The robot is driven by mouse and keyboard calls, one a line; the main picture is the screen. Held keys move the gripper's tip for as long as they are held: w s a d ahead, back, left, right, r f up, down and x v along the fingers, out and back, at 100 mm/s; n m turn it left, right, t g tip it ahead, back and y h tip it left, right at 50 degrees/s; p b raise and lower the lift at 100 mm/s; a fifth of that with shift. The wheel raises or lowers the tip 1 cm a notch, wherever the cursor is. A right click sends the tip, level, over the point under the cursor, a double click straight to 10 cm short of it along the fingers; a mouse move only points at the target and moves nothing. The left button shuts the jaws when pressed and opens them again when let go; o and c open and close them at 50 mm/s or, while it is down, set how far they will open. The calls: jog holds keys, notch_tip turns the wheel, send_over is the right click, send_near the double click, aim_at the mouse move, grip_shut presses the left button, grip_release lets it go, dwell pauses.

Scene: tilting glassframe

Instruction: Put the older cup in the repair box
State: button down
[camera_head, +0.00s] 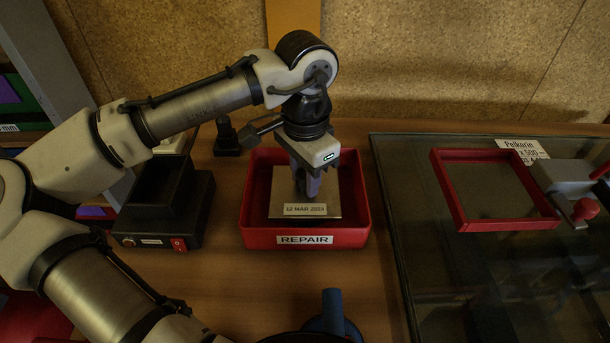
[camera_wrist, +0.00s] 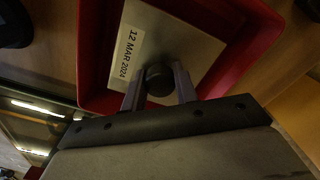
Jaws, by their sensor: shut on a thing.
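The red repair box (camera_head: 305,237), with a white REPAIR label on its front wall, stands on the wooden table in the middle of the head view. Its red wall also shows in the wrist view (camera_wrist: 88,55). A flat, square, pale metal piece, which I take to be the cup (camera_head: 333,200), is within the box walls; its label reads 12 MAR 2024. In the wrist view this piece (camera_wrist: 185,40) has a round black knob. My gripper (camera_head: 309,192) points down and is shut on that knob, its fingers (camera_wrist: 158,85) on either side. I cannot tell whether the piece touches the box floor.
Right of the box is a glass-topped surface (camera_head: 410,205) with a red square frame (camera_head: 510,225), a grey clamp with a red knob (camera_head: 585,208) and a printed card (camera_head: 522,150). A black device with a red switch (camera_head: 178,243) stands close left of the box.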

jog(key=shift+f, duration=0.2)
jog(key=c, duration=1.1)
grip_release()
notch_tip(320, 180, up, 12)
jog(key=shift+r+p, duration=0.15)
jog(key=shift+p, duration=0.3)
